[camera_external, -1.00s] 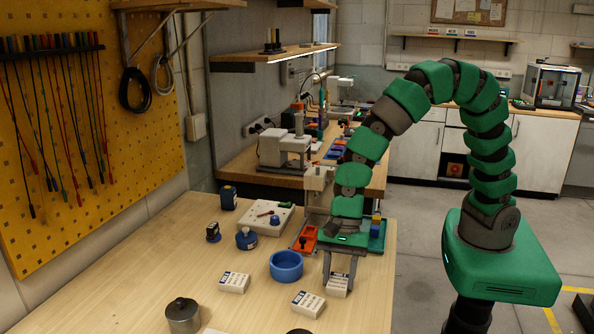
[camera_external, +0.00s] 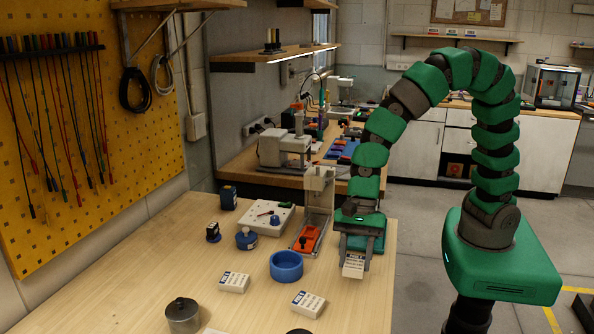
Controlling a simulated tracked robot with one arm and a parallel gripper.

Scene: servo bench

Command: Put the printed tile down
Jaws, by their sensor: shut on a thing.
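The printed tile (camera_external: 353,265) is a small white block with a dark blue label and lines of print. It hangs between the fingers of my gripper (camera_external: 355,260), which is shut on it. The tile is near the right edge of the wooden bench, in front of a green tray (camera_external: 378,242) that my gripper partly hides. I cannot tell exactly how high the tile is above the bench. Two similar white printed tiles lie on the bench, one at the left (camera_external: 234,282) and one nearer the front (camera_external: 308,304).
A blue ring-shaped bowl (camera_external: 286,267) stands left of my gripper. An orange tray (camera_external: 307,240) and a grey upright stand (camera_external: 319,200) are close behind it. A metal canister (camera_external: 183,315) stands at the front left. Bench surface right of the front tile is clear.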

